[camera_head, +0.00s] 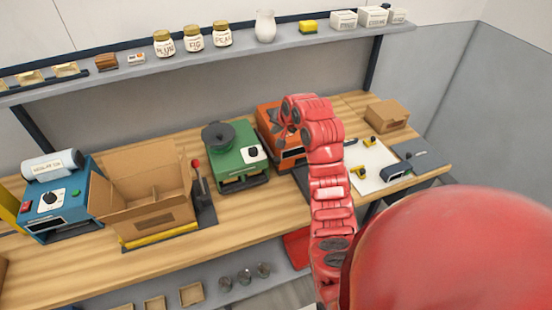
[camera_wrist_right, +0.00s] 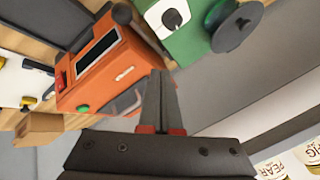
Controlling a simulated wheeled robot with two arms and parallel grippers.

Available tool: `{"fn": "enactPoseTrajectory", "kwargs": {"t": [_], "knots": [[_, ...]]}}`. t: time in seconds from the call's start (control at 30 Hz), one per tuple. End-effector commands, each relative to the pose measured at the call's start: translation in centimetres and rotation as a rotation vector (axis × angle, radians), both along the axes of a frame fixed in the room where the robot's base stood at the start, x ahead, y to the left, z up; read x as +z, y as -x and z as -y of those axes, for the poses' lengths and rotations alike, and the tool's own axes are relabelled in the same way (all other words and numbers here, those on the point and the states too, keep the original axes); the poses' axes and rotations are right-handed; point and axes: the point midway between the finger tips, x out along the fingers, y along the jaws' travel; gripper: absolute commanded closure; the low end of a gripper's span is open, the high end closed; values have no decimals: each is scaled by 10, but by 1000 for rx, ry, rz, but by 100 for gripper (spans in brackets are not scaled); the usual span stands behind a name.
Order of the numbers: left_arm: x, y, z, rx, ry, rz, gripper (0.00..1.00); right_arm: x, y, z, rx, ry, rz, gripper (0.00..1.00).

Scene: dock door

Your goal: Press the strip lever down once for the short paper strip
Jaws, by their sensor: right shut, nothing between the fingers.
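The orange machine (camera_head: 268,124) stands on the bench, partly hidden behind my right arm in the head view. In the right wrist view it (camera_wrist_right: 88,72) shows a dark slot, a red switch, a green button and a grey lever-like part (camera_wrist_right: 124,103) on its side. I cannot read any label that names this part the strip lever. My right gripper (camera_wrist_right: 161,75) is shut and empty, its fingertips in front of the machine in that view; contact cannot be told. No short paper strip can be made out. My left gripper is not in view.
A green machine (camera_head: 238,168) with a dark round top stands left of the orange one. Further left are a red-knobbed lever (camera_head: 197,168), an open cardboard box (camera_head: 150,215) and a blue machine (camera_head: 60,215). A shelf (camera_head: 290,41) with jars runs above the bench.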

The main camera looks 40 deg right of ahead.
Motion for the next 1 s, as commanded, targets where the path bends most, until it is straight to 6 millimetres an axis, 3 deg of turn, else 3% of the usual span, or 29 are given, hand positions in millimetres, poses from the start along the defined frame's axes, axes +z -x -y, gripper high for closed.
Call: {"fn": "enactPoseTrajectory", "kwargs": {"t": [0.27, 0.6, 1.0], "knots": [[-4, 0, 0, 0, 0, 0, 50, -26, 3, -2, 2, -1, 0, 100], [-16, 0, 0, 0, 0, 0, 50, -74, 10, -3, 0, 0, 1, 100], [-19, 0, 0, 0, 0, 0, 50, -84, 12, -3, 0, 0, 1, 100]]}}
